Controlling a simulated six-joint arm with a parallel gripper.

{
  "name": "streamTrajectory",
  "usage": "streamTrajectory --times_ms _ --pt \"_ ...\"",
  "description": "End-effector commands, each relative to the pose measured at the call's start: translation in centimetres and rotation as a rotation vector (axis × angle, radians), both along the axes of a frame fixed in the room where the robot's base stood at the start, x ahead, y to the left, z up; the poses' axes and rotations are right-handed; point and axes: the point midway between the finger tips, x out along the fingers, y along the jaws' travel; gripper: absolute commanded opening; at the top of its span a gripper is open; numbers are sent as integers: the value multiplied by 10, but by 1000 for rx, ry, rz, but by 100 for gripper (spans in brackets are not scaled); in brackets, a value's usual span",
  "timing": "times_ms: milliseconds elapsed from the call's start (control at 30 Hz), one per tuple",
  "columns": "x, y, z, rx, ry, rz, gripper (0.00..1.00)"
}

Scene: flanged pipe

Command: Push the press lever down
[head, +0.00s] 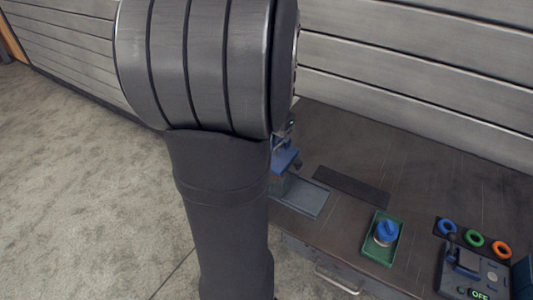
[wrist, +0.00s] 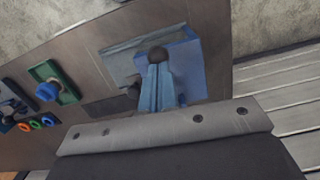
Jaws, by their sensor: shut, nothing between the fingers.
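The blue press (wrist: 188,68) stands on a grey base plate (wrist: 122,50) in the wrist view. A dark round knob (wrist: 158,54), apparently the end of its lever, shows at its middle. My gripper (wrist: 157,68) is shut and empty, its pale blue-grey fingers together with their tips right at the knob. I cannot tell whether they touch it. In the head view my arm covers the gripper and much of the press (head: 285,158); only its blue right part and the grey plate (head: 308,198) show. How far the lever is tilted is hidden.
On the brown bench (head: 345,150), a green tray (head: 369,252) holds a blue-topped part (head: 386,233). Blue, green and orange rings (head: 474,240) lie near a control box (head: 468,270) reading OFF at the right. A dark flat strip (head: 350,186) lies between. A slatted wall stands behind.

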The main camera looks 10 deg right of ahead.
Motion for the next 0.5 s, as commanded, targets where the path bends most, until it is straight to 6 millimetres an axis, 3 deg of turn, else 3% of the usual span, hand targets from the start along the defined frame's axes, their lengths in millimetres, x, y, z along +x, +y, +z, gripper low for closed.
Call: streamTrajectory --times_ms 233,500 --pt "-1 0 -33 2 7 0 0" --pt "-2 0 -42 -2 6 2 0"
